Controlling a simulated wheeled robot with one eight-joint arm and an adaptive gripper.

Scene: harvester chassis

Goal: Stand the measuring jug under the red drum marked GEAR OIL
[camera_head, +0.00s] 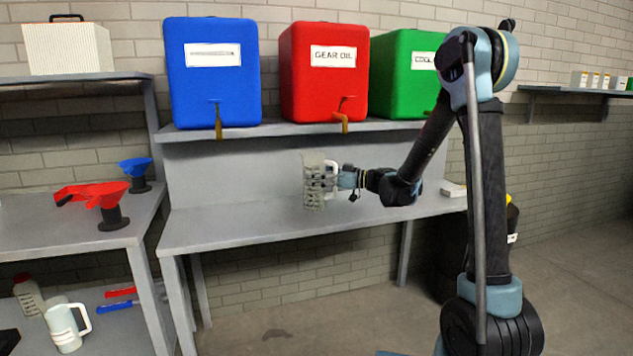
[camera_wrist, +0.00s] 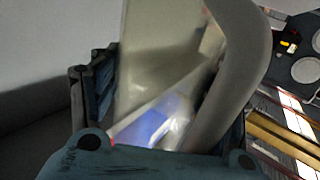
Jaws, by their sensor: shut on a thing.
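The red drum marked GEAR OIL (camera_head: 312,88) stands on the raised shelf, between a blue drum and a green drum. A tap (camera_head: 345,112) hangs from its lower front. My gripper (camera_head: 330,180) is shut on the measuring jug (camera_head: 314,170), a translucent pale jug with a white handle. The jug is upright, held in front of the bench below the red drum. I cannot tell whether its base is clear of the bench top. In the wrist view the jug (camera_wrist: 165,60) and its handle (camera_wrist: 245,60) fill the middle, between the fingers.
The grey bench top (camera_head: 240,225) under the drum shelf is mostly clear. The blue drum (camera_head: 211,75) has a tap too. The green drum (camera_head: 405,75) is partly behind my arm. Funnels (camera_head: 105,200) stand on the left bench; another white jug (camera_head: 65,325) is below it.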

